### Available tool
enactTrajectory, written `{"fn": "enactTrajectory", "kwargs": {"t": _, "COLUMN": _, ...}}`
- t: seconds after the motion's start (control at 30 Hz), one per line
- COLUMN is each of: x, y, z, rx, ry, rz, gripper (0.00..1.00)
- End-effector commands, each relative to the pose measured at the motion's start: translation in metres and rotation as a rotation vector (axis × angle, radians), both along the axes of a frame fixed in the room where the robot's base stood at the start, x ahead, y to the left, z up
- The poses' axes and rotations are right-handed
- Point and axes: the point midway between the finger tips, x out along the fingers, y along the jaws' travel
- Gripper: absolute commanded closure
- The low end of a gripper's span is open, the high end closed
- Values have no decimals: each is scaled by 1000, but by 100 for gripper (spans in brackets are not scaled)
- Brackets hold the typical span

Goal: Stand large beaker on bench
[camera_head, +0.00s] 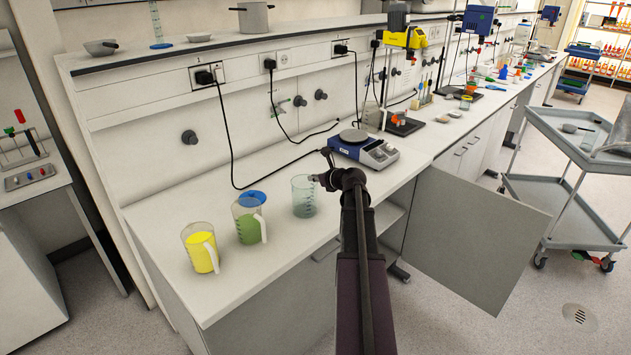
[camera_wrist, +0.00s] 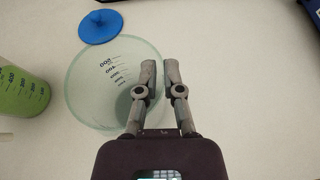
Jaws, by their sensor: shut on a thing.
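The large beaker (camera_head: 303,197) is clear, greenish glass with a dark scale. It is upright at the bench (camera_head: 200,292), to the right of two filled jugs; I cannot tell whether its base touches the bench top. In the wrist view the beaker (camera_wrist: 88,95) is seen from above and looks empty. My gripper (camera_head: 322,178) is at the beaker's right rim. In the wrist view my gripper's fingers (camera_wrist: 160,75) are close together across the beaker's wall, shut on it.
A jug of yellow liquid (camera_head: 201,250) and a jug of green liquid (camera_head: 246,222) stand left of the beaker. A blue hotplate (camera_head: 364,150) stands behind my gripper. A cabinet door (camera_head: 470,240) hangs open below the bench.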

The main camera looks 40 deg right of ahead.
Motion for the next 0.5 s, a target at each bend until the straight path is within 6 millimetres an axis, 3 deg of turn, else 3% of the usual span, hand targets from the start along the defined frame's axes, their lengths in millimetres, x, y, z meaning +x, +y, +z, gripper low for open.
{"fn": "enactTrajectory", "kwargs": {"t": 0.4, "x": 0, "y": 1, "z": -4, "rx": 0, "ry": 0, "rz": 1, "gripper": 100}}
{"fn": "enactTrajectory", "kwargs": {"t": 0.43, "x": 0, "y": 1, "z": -3, "rx": 0, "ry": 0, "rz": 1, "gripper": 84}}
{"fn": "enactTrajectory", "kwargs": {"t": 0.5, "x": 0, "y": 1, "z": -2, "rx": 0, "ry": 0, "rz": 1, "gripper": 64}}
